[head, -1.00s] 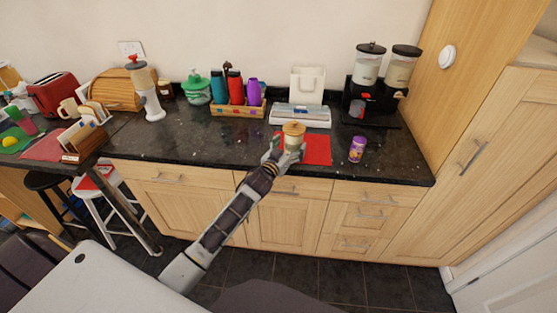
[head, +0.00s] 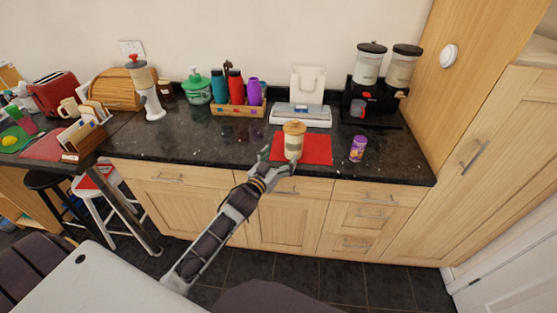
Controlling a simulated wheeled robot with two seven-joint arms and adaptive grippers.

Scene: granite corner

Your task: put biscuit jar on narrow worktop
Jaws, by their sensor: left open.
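The biscuit jar (head: 293,140), cream with a tan lid, stands upright on a red mat (head: 318,150) on the dark granite worktop (head: 215,149). My left gripper (head: 276,164) is open at the front edge of the worktop, just in front of and to the left of the jar. Its fingers point toward the jar, and a small gap seems to separate them from it. My right gripper is not in the head view. I cannot tell which surface is the narrow worktop.
A purple jar (head: 357,149) stands right of the mat. Behind are a wooden crate of bottles (head: 238,107), a scale-like white appliance (head: 300,116) and a cereal dispenser (head: 372,100). A tall pepper-mill-like item (head: 147,92) stands left. Bare granite lies left of the mat.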

